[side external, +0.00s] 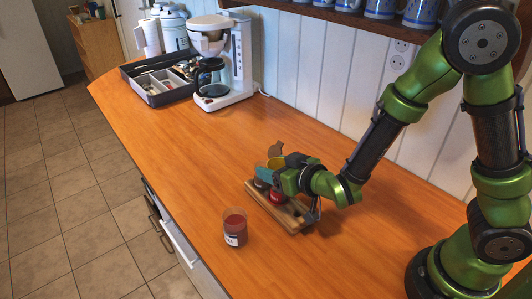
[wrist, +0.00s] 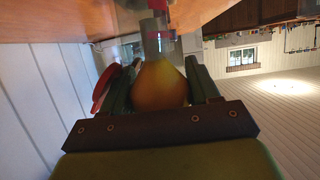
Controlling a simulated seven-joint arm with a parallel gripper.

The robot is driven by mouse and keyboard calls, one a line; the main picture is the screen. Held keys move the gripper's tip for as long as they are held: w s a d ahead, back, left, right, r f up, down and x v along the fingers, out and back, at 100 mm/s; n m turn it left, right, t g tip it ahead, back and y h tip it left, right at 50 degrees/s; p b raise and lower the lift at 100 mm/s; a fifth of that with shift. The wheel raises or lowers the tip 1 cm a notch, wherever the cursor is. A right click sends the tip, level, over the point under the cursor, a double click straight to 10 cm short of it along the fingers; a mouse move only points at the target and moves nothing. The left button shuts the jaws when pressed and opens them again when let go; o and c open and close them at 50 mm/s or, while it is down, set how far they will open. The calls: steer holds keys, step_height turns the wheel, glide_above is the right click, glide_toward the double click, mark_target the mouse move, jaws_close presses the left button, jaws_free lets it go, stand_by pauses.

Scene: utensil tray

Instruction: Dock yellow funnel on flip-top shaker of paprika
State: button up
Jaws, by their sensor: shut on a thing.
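The yellow funnel (wrist: 160,88) sits between the two fingers of my gripper (wrist: 160,82) in the wrist view, and the gripper is shut on it. In the side view a bit of the yellow funnel (side external: 275,163) shows beside my gripper (side external: 279,176), above the wooden board. A clear container (wrist: 160,44) lies just beyond the funnel in the wrist view; I cannot tell whether they touch. Containers on the board, one dark (side external: 262,182) and one red (side external: 275,195), are partly hidden by my gripper. I cannot tell which one is the paprika shaker.
A clear jar of red contents (side external: 235,228) with a white label stands apart near the counter's front edge. The wooden board (side external: 290,220) lies under my gripper. A coffee maker (side external: 240,62) and a utensil tray (side external: 150,92) stand farther back. The counter between is clear.

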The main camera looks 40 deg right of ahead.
steer(key=shift+s+d+f, duration=0.15)
steer(key=shift+s, duration=0.1)
steer(key=shift+w+r, duration=0.1)
steer(key=shift+r, duration=0.55)
stand_by(0.4)
steer(key=shift+f, duration=0.7)
steer(key=shift+f, duration=0.15)
steer(key=o, duration=0.7)
steer(key=shift+o, duration=0.2)
